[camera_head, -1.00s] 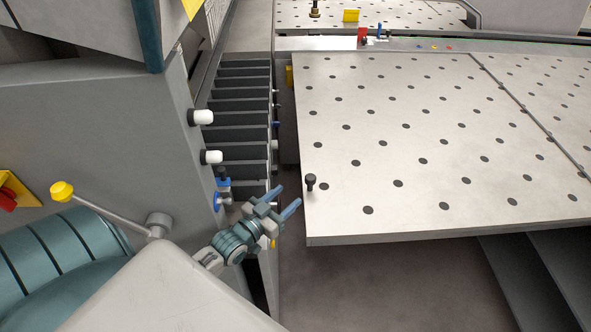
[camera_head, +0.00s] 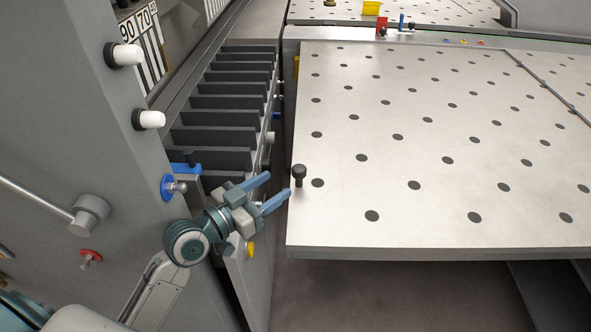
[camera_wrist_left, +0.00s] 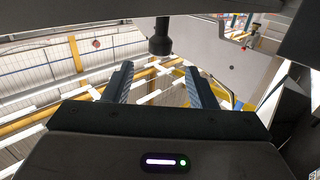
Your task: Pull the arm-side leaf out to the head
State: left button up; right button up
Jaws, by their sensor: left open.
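The leaf (camera_head: 440,130) is a pale flat plate with rows of dark holes, in the middle and right of the head view. A black knob (camera_head: 299,173) stands upright at its left edge near the front corner. My left gripper (camera_head: 278,186) is open, with blue fingers pointing at the knob from the left. Its lower fingertip appears close to the knob's base; I cannot tell whether they touch. In the left wrist view, a black knob (camera_wrist_left: 160,40) shows beyond and between the open fingers (camera_wrist_left: 159,68). My right gripper is not in view.
A grey machine cabinet (camera_head: 80,130) with white knobs stands at the left. A row of dark slats (camera_head: 222,115) lies between cabinet and leaf. A blue-collared fitting (camera_head: 170,187) is close to my left wrist. Floor (camera_head: 400,295) is open below the leaf's front edge.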

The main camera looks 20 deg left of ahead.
aim_at(304, 166)
pick_arm(q)
jog(key=p+x, duration=0.2)
jog(key=x, duration=0.7)
jog(key=shift+w+d+r+p, duration=0.1)
jog(key=shift+w+d+p, duration=0.05)
jog(key=shift+w+p, duration=0.25)
jog(key=shift+w+d, duration=0.2)
jog(key=shift+w, duration=0.1)
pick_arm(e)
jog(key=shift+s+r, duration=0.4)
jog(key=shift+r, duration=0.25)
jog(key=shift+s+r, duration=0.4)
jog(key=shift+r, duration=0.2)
pick_arm(q)
jog(key=shift+c, duration=0.2)
jog(key=c, duration=1.1)
jog(key=shift+a, duration=0.1)
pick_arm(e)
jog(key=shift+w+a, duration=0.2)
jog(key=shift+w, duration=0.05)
